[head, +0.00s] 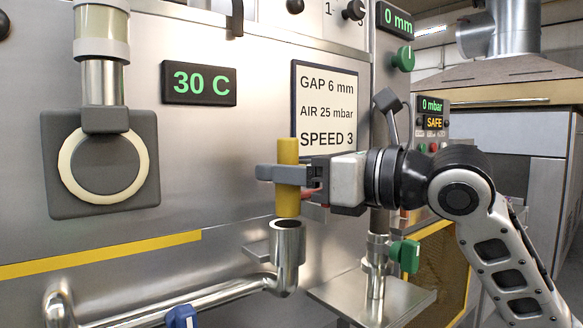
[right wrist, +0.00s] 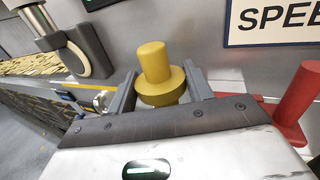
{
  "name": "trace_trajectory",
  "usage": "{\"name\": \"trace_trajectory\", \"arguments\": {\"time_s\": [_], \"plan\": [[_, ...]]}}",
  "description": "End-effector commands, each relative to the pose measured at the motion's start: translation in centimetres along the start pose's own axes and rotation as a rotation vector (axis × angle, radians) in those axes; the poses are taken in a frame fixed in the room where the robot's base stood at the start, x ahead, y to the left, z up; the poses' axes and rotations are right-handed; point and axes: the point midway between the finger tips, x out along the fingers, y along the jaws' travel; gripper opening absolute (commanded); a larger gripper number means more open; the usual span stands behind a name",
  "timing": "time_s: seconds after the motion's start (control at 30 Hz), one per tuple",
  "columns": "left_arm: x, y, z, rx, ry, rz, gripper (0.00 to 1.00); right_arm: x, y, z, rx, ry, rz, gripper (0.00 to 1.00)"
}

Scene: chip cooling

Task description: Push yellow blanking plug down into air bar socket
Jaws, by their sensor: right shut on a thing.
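The yellow blanking plug (head: 288,178) is upright in my right gripper (head: 284,174), whose fingers are shut on its sides. The plug also shows in the right wrist view (right wrist: 154,66), between the two grey fingers of the right gripper (right wrist: 160,92). The air bar socket (head: 287,240) is a metal cup with an open dark top at the end of a bent pipe. The plug's lower end is just above the socket's mouth and appears in line with it; a small gap seems to show. My left gripper is not in view.
A bent metal pipe (head: 190,308) with a blue handle (head: 182,317) runs left from the socket. A green valve handle (head: 405,256) stands right of it. A sign (head: 324,105) is on the panel behind. A red post (right wrist: 298,92) is at right in the wrist view.

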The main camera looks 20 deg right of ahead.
Motion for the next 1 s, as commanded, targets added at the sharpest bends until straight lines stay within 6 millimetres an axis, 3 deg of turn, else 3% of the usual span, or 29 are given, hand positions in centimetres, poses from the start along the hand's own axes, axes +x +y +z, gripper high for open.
{"name": "trace_trajectory", "arguments": {"time_s": [1.0], "plan": [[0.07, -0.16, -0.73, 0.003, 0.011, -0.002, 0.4, -0.01, 0.03, 0.04, 0.001, -0.002, 0.001, 0.28]]}}
